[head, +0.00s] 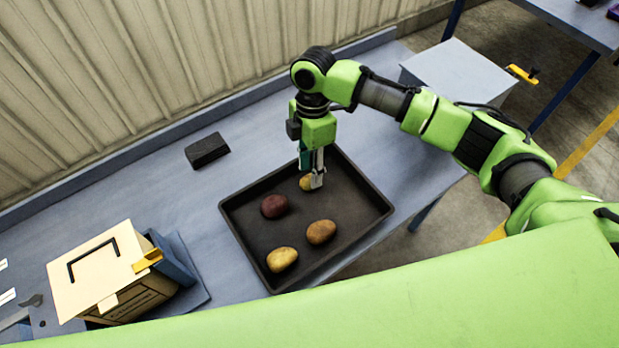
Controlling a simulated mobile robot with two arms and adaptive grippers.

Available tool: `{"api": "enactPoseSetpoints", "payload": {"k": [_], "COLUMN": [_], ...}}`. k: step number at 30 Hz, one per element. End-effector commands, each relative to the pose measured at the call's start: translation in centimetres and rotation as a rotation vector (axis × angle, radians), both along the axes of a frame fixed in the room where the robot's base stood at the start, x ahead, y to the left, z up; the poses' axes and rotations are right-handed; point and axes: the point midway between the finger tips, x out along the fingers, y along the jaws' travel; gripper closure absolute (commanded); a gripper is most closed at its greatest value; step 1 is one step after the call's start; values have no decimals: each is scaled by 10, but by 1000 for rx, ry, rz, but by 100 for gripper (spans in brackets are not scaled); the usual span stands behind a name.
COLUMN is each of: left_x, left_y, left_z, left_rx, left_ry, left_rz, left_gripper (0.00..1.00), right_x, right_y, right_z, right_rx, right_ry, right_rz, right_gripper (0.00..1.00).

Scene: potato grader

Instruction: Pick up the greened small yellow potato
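A small yellow potato (305,184) lies in the far part of a dark tray (352,222), partly hidden by my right gripper. My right gripper (314,182) points straight down, its fingertips at that potato's right side in the picture. I cannot tell whether the fingers are closed on it. Any green on its skin is too small to make out. A dark red potato (274,206), a brownish potato (321,232) and a yellow potato (282,259) lie apart in the same tray. My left gripper is not in view.
A black block (207,150) lies on the grey bench (130,201) behind the tray. A cream box (108,272) with a yellow clip stands at the left. A grey box (458,72) is at the bench's far right end. The wall bounds the back.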

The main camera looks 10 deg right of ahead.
Motion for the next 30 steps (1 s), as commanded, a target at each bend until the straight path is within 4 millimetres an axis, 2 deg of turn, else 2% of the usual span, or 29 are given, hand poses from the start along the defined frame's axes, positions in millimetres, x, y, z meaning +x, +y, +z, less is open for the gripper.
{"api": "enactPoseSetpoints", "payload": {"k": [1,6,14,18,30], "left_x": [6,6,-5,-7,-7], "left_y": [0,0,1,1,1], "left_z": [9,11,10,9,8], "left_rx": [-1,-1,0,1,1], "left_ry": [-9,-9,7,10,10], "left_rz": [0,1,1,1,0], "left_gripper": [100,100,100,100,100], "right_x": [-2,-4,-4,-4,-4], "right_y": [1,2,2,2,2], "right_z": [-5,-25,-29,-29,-27], "right_rx": [-2,-1,-1,-1,1], "right_ry": [4,1,-1,-1,-1], "right_rz": [1,1,1,1,2], "right_gripper": [65,65,65,94,94]}}
